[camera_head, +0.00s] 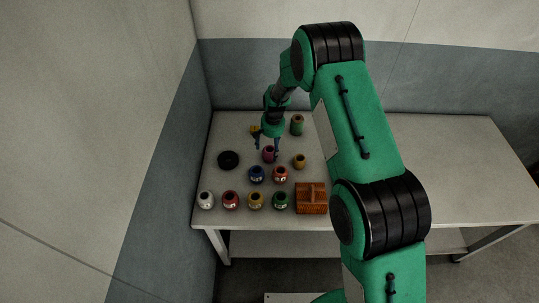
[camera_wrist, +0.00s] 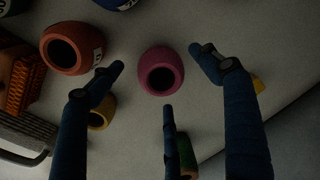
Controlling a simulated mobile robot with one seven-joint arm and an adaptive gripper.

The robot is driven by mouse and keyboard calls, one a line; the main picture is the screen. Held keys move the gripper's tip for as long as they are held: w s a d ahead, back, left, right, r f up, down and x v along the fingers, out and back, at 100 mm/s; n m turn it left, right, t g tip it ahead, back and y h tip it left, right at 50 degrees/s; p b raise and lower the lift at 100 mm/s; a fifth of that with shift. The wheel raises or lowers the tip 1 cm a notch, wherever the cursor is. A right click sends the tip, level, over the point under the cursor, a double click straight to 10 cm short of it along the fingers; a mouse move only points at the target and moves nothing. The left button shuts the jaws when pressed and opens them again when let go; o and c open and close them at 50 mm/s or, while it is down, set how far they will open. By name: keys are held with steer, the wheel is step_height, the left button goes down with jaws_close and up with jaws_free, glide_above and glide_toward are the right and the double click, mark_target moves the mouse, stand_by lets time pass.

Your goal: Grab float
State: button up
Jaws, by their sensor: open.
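A pink float (camera_head: 269,155), round with a dark hole in its top, stands on the table. In the wrist view the pink float (camera_wrist: 175,58) sits between my spread blue fingers, with clear gaps around it. My gripper (camera_head: 267,143) is open and empty, pointing down just above the pink float; its three fingers also show in the wrist view (camera_wrist: 160,72). The task does not say which float is meant.
A front row holds white (camera_head: 206,200), red (camera_head: 230,200), yellow (camera_head: 255,200) and green (camera_head: 281,200) pots beside an orange basket (camera_head: 311,198). A black disc (camera_head: 228,160) lies left. A green cylinder (camera_head: 297,125) and a yellow piece (camera_head: 254,129) stand behind. The table's right side looks clear.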

steer(key=shift+a+f, duration=0.15)
steer(key=shift+f, duration=2.5)
steer(key=shift+s, duration=0.1)
steer(key=c, duration=1.3)
